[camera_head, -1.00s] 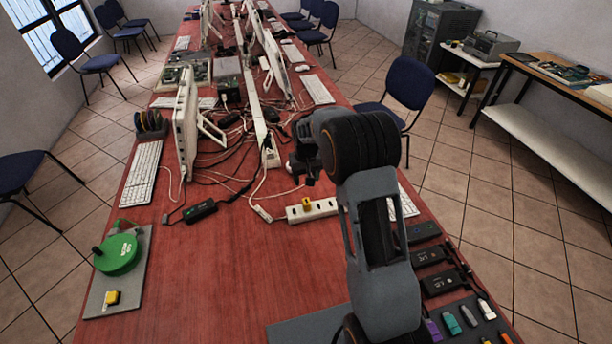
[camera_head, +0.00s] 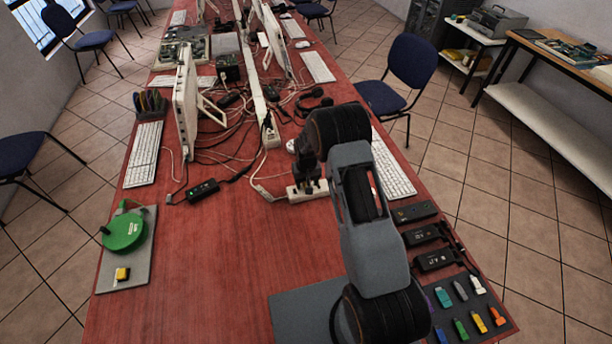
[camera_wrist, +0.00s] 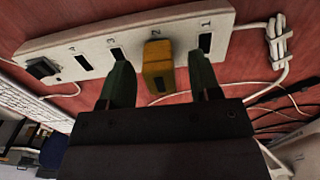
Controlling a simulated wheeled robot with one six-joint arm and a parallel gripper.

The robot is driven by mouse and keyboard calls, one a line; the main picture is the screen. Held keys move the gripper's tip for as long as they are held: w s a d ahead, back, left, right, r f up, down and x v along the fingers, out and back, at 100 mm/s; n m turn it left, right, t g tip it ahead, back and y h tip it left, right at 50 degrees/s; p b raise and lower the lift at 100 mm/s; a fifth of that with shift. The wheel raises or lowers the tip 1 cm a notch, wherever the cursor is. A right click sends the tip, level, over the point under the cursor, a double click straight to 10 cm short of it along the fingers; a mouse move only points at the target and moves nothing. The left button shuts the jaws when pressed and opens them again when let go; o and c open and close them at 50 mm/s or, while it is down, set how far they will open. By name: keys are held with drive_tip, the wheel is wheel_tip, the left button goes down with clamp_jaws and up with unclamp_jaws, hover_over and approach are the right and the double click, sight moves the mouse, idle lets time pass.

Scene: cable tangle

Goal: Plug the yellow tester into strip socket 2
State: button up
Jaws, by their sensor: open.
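The white power strip (camera_wrist: 58,48) lies on the red table, with numbered sockets; it also shows in the head view (camera_head: 291,193). A yellow block (camera_wrist: 158,68), which looks like the yellow tester, stands in the strip at the socket marked 2. My gripper (camera_wrist: 163,84) is open, with one dark green finger on each side of the block and a gap on both sides. In the head view my gripper (camera_head: 311,186) is over the strip and hides the block. How deep the block sits is not clear.
A black plug (camera_wrist: 42,68) sits at the strip's far left end in the wrist view. Another yellow and black piece (camera_head: 122,274) lies on a grey mat with a green reel (camera_head: 124,232). Tangled cables (camera_head: 222,148) lie behind the strip. The table's front middle is clear.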

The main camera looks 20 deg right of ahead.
drive_tip(key=shift+f, duration=0.25)
clamp_jaws()
idle(0.8)
